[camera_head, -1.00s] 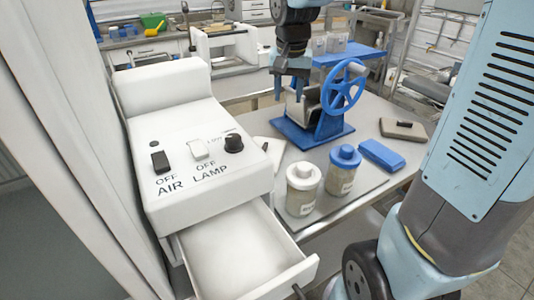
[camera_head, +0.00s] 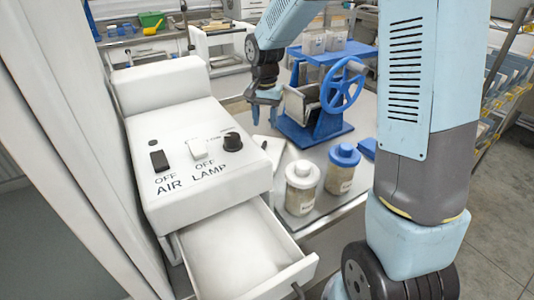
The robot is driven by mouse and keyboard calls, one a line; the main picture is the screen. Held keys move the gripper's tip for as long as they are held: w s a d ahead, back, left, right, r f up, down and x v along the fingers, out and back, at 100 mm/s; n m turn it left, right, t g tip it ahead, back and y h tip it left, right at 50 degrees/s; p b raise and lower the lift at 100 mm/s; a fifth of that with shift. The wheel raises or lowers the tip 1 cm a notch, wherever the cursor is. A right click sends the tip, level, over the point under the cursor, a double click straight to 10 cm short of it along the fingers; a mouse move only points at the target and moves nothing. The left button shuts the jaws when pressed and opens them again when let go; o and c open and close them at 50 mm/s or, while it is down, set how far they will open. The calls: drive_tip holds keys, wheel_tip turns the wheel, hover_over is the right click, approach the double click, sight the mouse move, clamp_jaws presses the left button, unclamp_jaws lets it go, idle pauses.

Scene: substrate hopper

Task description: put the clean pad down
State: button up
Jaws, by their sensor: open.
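A flat white piece (camera_head: 271,148), perhaps the clean pad, lies on the table beside the white control box, whose edge hides part of it. My gripper (camera_head: 264,119) points down above and behind this piece, just left of the hopper. Its jaws are apart, with nothing seen between them. A blue block (camera_head: 367,148) lies right of the jars, mostly hidden by my arm.
The hopper (camera_head: 312,112) has a blue base and handwheel. A white-lidded jar (camera_head: 301,188) and a blue-lidded jar (camera_head: 342,169) stand in front. The control box (camera_head: 195,145) has AIR and LAMP switches marked OFF. Its open drawer (camera_head: 240,250) looks empty.

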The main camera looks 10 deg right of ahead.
sight(263, 145)
drive_tip(key=shift+s+a+f, duration=0.1)
drive_tip(key=shift+a+f, duration=0.05)
drive_tip(key=shift+f, duration=2.05)
drive_tip(key=shift+a+f, duration=0.15)
drive_tip(key=shift+f, duration=2)
clamp_jaws()
